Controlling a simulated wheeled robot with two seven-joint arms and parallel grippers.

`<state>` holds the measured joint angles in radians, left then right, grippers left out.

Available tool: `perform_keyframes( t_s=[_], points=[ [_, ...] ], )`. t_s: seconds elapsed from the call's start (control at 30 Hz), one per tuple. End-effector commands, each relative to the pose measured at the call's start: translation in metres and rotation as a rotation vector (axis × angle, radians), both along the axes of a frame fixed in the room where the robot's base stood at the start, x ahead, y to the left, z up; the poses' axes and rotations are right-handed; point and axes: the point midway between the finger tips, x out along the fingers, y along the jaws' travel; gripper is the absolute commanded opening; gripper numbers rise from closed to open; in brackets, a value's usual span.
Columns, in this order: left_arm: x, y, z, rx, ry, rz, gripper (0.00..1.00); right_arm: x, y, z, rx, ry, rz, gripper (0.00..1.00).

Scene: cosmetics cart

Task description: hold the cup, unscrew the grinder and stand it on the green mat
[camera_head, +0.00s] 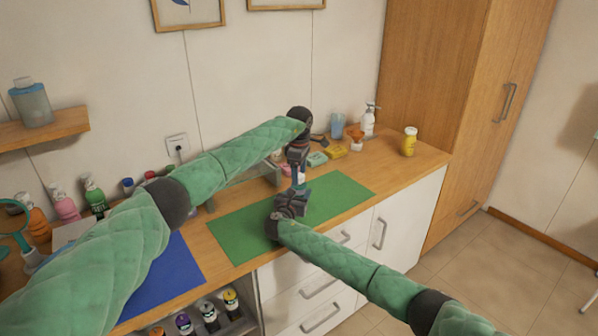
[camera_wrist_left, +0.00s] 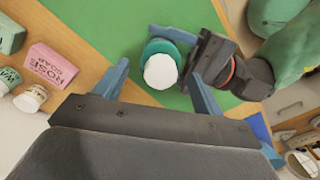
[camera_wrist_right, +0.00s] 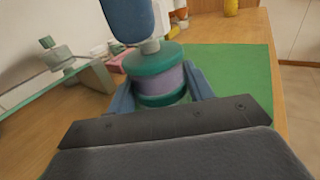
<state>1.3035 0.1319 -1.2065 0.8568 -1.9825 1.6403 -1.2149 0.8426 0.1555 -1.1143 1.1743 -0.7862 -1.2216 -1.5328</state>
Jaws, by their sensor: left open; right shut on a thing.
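A round piece with teal bands, a lilac middle and a white top stands on the green mat (camera_head: 345,196). I take its lower teal-and-lilac body for the cup (camera_wrist_right: 158,78) and its white top for the grinder (camera_wrist_left: 161,72); the joint between them is not clear. My right gripper (camera_head: 293,200) is shut on the body from the side, one finger on each side in the right wrist view. My left gripper (camera_head: 299,180) points down from above, open, with its fingers apart on either side of the white top in the left wrist view.
A blue mat (camera_head: 170,275) lies at the left. Soap boxes (camera_wrist_left: 52,64) and small jars (camera_wrist_left: 30,98) lie beside the green mat. A yellow bottle (camera_head: 409,142) and a pump bottle (camera_head: 368,120) stand at the far right. The right part of the green mat is clear.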

Motion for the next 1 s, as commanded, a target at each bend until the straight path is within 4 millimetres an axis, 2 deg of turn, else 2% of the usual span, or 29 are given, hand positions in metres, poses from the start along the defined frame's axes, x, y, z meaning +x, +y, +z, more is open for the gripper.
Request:
perform_keyframes(
  t_s=[0.2, 0.43, 0.57, 1.0],
  points=[
    [0.0, 0.0, 0.013, 0.0, 0.001, -0.193, 0.69, 0.0, 0.0, 0.0, 0.0, 0.0, 0.0, 0.0],
    [0.0, 0.0, 0.01, 0.0, 0.004, -0.246, 0.69, 0.0, 0.0, 0.0, 0.0, 0.0, 0.0, 0.0],
    [-0.001, 0.0, 0.0, -0.001, 0.005, -0.245, 0.69, 0.0, 0.0, 0.0, 0.0, 0.0, 0.0, 0.0],
    [-0.001, 0.0, -0.057, -0.001, 0.003, -0.243, 0.69, 0.0, 0.0, 0.0, 0.0, 0.0, 0.0, 0.0]
  ],
)
